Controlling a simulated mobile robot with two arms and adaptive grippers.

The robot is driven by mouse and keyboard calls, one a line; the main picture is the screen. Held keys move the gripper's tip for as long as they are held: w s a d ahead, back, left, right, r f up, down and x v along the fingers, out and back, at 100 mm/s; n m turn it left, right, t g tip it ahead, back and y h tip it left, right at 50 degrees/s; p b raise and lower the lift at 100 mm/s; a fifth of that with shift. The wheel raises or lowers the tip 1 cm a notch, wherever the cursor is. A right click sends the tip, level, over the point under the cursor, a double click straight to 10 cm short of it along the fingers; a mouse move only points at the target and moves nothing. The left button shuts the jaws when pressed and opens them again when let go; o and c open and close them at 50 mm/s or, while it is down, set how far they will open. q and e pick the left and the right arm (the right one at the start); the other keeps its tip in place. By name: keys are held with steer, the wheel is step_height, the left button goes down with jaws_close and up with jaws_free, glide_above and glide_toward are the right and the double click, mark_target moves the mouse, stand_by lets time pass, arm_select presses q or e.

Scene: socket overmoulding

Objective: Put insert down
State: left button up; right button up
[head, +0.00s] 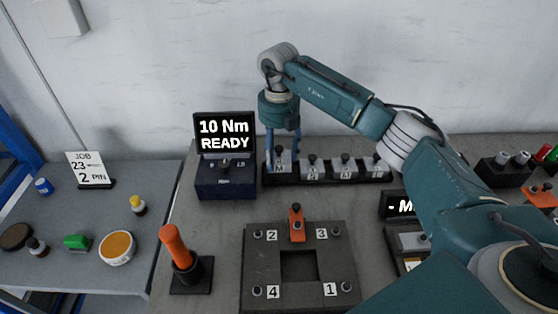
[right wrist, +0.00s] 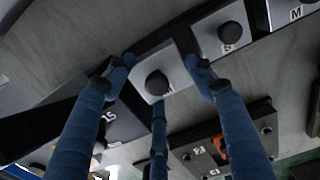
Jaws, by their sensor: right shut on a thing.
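My right gripper (head: 283,150) points down at the left end of a black rack (head: 326,181) and is shut on a light grey insert (head: 281,167). In the right wrist view the fingers of the gripper (right wrist: 162,72) stand on either side of the insert (right wrist: 150,70), which has a dark round knob. The insert is in line with the other inserts (head: 345,172) in the rack. I cannot tell whether it rests fully in its place or hangs slightly above. My left gripper is not in view.
A box with a "10 Nm READY" display (head: 225,178) stands close left of the rack. In front lies a plate (head: 260,255) with a square opening, numbered corners and an orange clamp (head: 296,222). An orange-handled tool (head: 175,246) stands left of it.

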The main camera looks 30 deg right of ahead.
mark_target(279, 157)
step_height(279, 157, down, 3)
steer(key=shift+f, duration=0.15)
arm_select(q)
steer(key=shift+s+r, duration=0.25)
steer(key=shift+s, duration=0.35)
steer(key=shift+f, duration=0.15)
arm_select(e)
steer(key=shift+f, duration=0.15)
steer(key=o, duration=1.5)
